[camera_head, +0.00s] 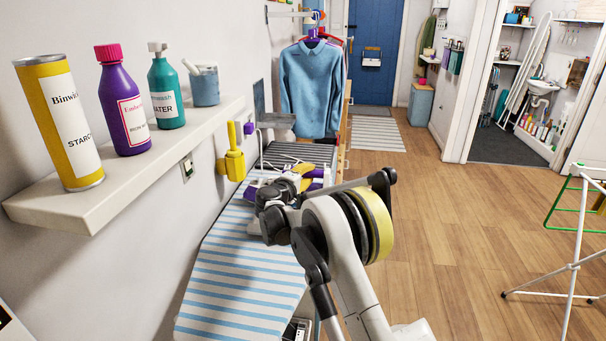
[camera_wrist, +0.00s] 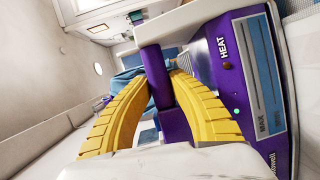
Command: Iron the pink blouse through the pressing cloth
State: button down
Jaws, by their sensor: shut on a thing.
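My gripper (camera_wrist: 160,82) has its yellow fingers shut around the purple handle of the iron (camera_wrist: 222,50) in the wrist view. The iron has a HEAT label, small lights and a MAX-marked window on its side. In the head view my gripper (camera_head: 300,177) is over the far part of the blue-and-white striped ironing board (camera_head: 240,285), and my arm hides most of the iron. I cannot tell whether the iron touches the board. I cannot make out the pink blouse or the pressing cloth in either view.
A wall shelf (camera_head: 130,185) at left holds a starch can (camera_head: 62,125), a purple bottle (camera_head: 122,105), a teal water bottle (camera_head: 165,95) and a cup (camera_head: 205,86). A blue shirt (camera_head: 312,90) hangs beyond the board. A drying rack (camera_head: 572,265) stands right; the floor between is clear.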

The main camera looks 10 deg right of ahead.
aim_at(318, 174)
jog(key=shift+s+d, duration=0.2)
jog(key=shift+d, duration=0.55)
jog(key=shift+s+d, duration=0.15)
jog(key=shift+d, duration=0.55)
jog(key=shift+d+r, duration=0.1)
jog(key=shift+d, duration=0.3)
jog(key=shift+s+a, duration=0.1)
jog(key=shift+s+a+b, duration=0.1)
jog(key=shift+s+a, duration=0.15)
jog(key=shift+s, duration=0.55)
jog(key=shift+s+a+b, duration=0.15)
jog(key=shift+s+a, duration=0.05)
jog(key=shift+s, duration=0.6)
jog(key=shift+s+a+b, duration=0.1)
jog(key=shift+s+a, duration=0.15)
jog(key=shift+s, duration=0.55)
jog(key=shift+w+a, duration=0.25)
jog(key=shift+a, duration=0.55)
jog(key=shift+w+a, duration=0.25)
jog(key=shift+a, duration=0.6)
jog(key=shift+w+a, duration=0.25)
jog(key=shift+a, duration=0.55)
